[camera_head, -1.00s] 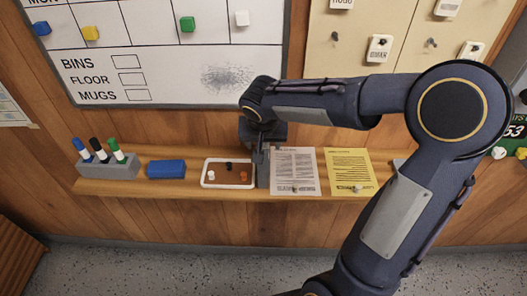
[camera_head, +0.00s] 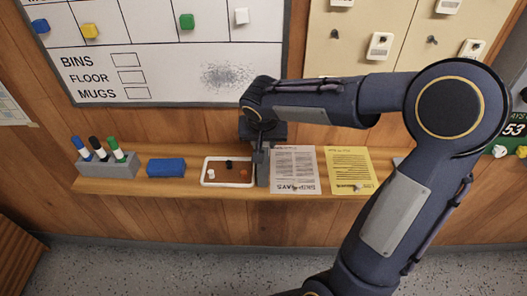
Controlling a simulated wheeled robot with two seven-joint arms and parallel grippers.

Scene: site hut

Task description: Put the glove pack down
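I cannot make out a glove pack in the head view; if it is there, it is hidden or too small to tell. My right gripper (camera_head: 261,166) points down at the wooden shelf (camera_head: 130,187), between a white-rimmed tray (camera_head: 203,171) and a white printed sheet (camera_head: 296,171). It overlaps the tray's right edge in the picture. Its fingers are seen nearly edge-on, so I cannot tell whether they are open or hold anything. My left gripper is out of view.
The tray holds small white, black and orange pieces. Left of it are a blue block (camera_head: 166,168) and a grey holder (camera_head: 107,170) with markers. A yellow sheet (camera_head: 351,169) lies to the right. A whiteboard (camera_head: 185,60) hangs behind. My arm hides the shelf's right part.

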